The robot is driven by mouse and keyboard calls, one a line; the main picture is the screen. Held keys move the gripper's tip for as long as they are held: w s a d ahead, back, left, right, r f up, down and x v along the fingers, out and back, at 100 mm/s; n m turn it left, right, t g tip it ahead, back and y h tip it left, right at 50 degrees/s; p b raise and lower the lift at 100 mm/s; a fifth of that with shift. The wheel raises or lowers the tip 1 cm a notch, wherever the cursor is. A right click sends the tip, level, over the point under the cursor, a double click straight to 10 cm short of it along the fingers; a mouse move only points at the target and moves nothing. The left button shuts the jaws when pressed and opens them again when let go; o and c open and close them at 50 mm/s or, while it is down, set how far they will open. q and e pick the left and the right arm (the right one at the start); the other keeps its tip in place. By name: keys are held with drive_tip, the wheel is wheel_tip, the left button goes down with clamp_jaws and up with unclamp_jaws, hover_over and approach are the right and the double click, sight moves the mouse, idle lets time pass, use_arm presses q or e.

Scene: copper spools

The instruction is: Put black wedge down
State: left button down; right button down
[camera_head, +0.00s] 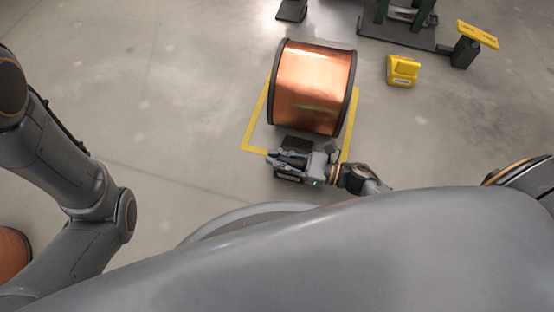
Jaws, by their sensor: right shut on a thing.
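The black wedge (297,143) is a small dark piece low beside the near side of the large copper spool (311,88). My right gripper (280,162) reaches in from the right, close to the floor, and is shut on the wedge. The gripper hides part of the wedge, and I cannot tell whether the wedge touches the floor or the spool. The spool lies on its side with dark flanges at left and right. My left arm shows at the left, but its gripper is out of view.
Yellow floor tape (256,120) frames the spool. A yellow wedge-like block (402,71) lies to its right. A dark post with a yellow plate (477,36) and a green-and-black stand (400,30) are at the back. Another copper spool (12,255) shows at lower left. Floor left of the tape is clear.

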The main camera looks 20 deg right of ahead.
drive_tip(key=shift+r, duration=0.2)
drive_tip(key=shift+f, duration=0.15)
drive_tip(key=c, duration=1.3)
unclamp_jaws()
